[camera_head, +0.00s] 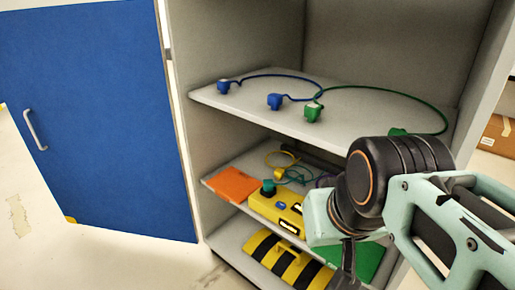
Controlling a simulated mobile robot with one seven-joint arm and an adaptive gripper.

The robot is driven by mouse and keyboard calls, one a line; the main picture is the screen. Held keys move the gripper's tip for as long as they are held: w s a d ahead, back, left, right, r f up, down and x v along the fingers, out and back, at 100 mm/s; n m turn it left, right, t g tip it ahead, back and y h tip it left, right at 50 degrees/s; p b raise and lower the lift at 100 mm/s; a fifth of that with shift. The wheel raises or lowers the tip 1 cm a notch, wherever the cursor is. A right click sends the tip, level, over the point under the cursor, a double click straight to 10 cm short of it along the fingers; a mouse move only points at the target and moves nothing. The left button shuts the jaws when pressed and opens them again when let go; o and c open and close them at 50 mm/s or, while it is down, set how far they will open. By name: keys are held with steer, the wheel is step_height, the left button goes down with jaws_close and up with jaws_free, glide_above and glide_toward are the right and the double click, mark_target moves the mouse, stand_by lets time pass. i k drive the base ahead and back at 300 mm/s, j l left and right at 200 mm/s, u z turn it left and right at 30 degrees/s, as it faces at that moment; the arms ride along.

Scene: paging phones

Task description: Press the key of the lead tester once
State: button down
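The lead tester appears to be the yellow box (262,206) on the middle shelf of the open cabinet. A small blue spot on its top (281,206) looks like its key. A teal plug (268,187) sits at the box's left end, and a pale window shows at its right. My arm reaches in from the right and covers the space just right of the box. Part of my gripper (346,268) shows as a dark piece below the wrist, right of the box and apart from it in the picture. Its fingertips are not clearly visible.
The upper shelf (235,102) holds blue plugs (274,102) and green plugs (313,112) on cords. An orange sheet (233,184) and yellow cord (283,160) lie near the box. A yellow-black striped object (285,262) is below. The blue door (100,120) stands open at left.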

mark_target(282, 205)
steer(key=i+j+z, duration=0.3)
steer(key=j, duration=0.35)
steer(key=j+z, duration=0.35)
steer(key=j, duration=0.35)
steer(key=i+j+z, duration=0.1)
steer(key=j+z, duration=0.2)
steer(key=j, duration=0.45)
steer(key=k+z, duration=0.35)
steer(key=i+u, duration=0.3)
